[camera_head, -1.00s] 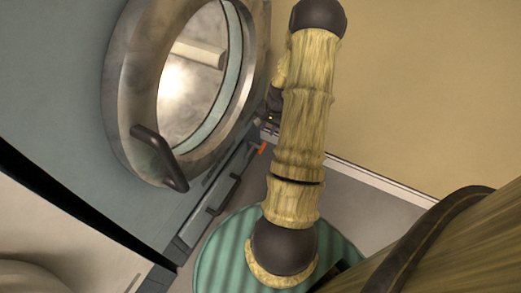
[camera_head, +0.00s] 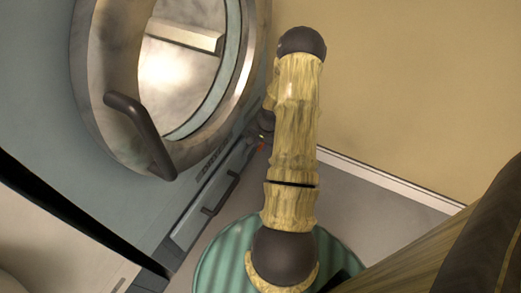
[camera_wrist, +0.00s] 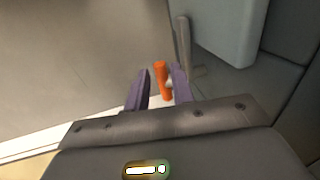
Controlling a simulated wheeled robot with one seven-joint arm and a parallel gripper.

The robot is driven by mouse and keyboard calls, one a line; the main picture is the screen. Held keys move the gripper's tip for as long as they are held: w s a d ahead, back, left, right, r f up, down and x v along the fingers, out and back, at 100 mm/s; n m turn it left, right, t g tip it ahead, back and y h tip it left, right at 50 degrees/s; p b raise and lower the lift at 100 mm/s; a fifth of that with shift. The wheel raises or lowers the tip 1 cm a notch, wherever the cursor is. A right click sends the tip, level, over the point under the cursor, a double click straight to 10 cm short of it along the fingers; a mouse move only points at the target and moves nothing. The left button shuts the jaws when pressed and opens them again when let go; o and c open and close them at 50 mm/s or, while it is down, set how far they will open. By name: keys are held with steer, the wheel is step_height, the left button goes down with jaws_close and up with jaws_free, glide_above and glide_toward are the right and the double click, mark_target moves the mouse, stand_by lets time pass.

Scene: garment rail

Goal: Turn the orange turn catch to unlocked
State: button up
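In the head view only a small bit of the catch (camera_head: 262,147) shows beside my arm, low on the blue-grey front. My gripper (camera_wrist: 160,84) is open, with one purple finger on each side of the catch in the wrist view. The catch appears nearer the right finger; I cannot tell whether they touch. In the head view my arm hides most of the gripper.
A round door (camera_head: 88,100) with a dark handle (camera_head: 140,135) stands left of my arm. Below it is a drawer (camera_head: 205,208) with a dark handle (camera_head: 221,193). A tan wall (camera_head: 420,90) stands on the right, with open grey floor (camera_head: 365,198) before it.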

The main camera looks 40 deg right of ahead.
steer(key=shift+w+f, duration=0.1)
steer(key=shift+f, duration=0.45)
steer(key=shift+c, duration=0.2)
jaws_close()
